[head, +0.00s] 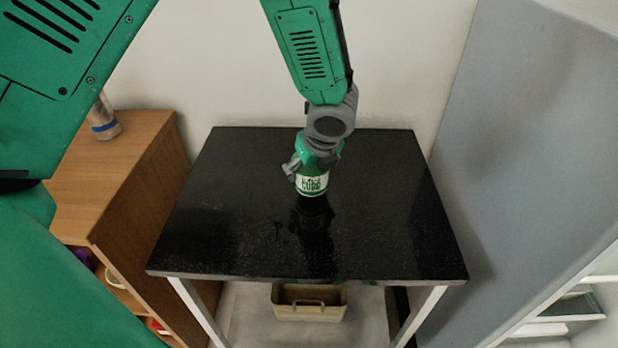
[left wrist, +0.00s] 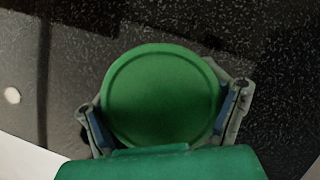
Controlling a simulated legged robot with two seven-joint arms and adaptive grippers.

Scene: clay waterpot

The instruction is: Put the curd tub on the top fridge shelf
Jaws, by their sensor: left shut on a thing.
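The curd tub (head: 312,185) is white with green print and is upright at the black table. Its round green lid (left wrist: 162,95) fills the middle of the left wrist view. My left gripper (head: 313,168) comes down from above and is shut on the tub, with one finger on each side of it. Whether the tub touches the table top or is held just above it, I cannot tell. A grey, tall cabinet side (head: 535,130) stands at the right; white shelves (head: 560,318) show at its lower right edge, perhaps the fridge. My right gripper is not in view.
The black table (head: 390,220) is otherwise clear. A beige basket (head: 309,303) sits beneath it. A wooden cabinet (head: 120,190) at the left bears a jar (head: 104,122) and has items on its lower shelves. A wall is close behind the table.

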